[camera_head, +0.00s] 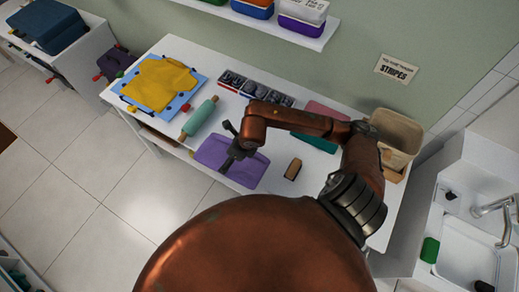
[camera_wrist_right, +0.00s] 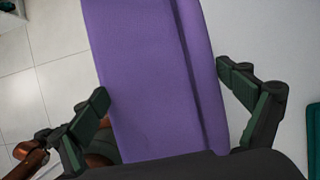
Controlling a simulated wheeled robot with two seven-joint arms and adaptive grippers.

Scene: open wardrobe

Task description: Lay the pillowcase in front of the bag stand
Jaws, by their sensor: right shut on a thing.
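A folded purple cloth, which looks like the pillowcase (camera_head: 212,151), is at the front edge of the white table. It fills the middle of the right wrist view (camera_wrist_right: 150,70). My right gripper (camera_head: 233,152) is over it in the head view. In the wrist view the gripper's fingers (camera_wrist_right: 165,98) stand on either side of the cloth, shut on it. I cannot tell whether the cloth is lifted clear of the table. I cannot surely pick out a bag stand.
On the white table (camera_head: 165,52) are a yellow cloth (camera_head: 158,82) on a blue board, a teal roller (camera_head: 199,118), a divided tray (camera_head: 232,80), a brown block (camera_head: 293,169) and an open tan box (camera_head: 398,130). A sink (camera_head: 470,255) is at right.

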